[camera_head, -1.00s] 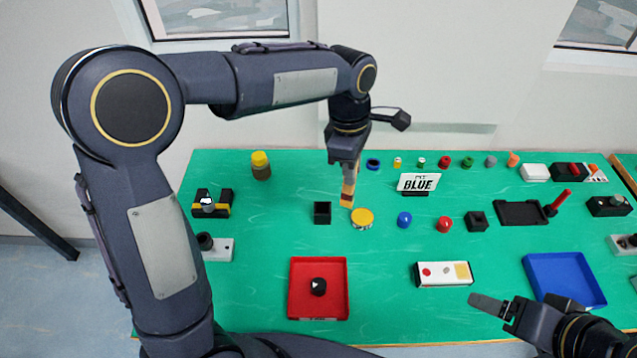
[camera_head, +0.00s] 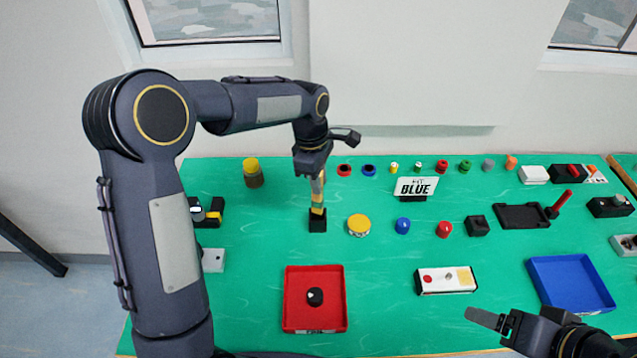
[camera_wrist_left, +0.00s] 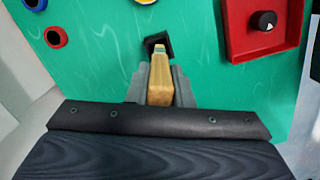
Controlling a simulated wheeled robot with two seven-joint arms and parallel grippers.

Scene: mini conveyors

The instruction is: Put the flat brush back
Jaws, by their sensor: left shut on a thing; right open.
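The flat brush (camera_head: 317,196) has a wood-coloured handle and is held upright by my left gripper (camera_head: 315,174). Its lower end is at the small black square holder (camera_head: 317,222); I cannot tell how deep it sits inside. In the left wrist view the brush handle (camera_wrist_left: 160,85) is between the two grey fingers of my left gripper (camera_wrist_left: 160,88), with the black holder (camera_wrist_left: 152,38) just beyond its tip. My right gripper (camera_head: 487,320) is open and empty at the lower right, near the front edge.
A yellow-lidded tin (camera_head: 358,225) stands just right of the holder. A red tray (camera_head: 315,327) holding a black knob lies in front.

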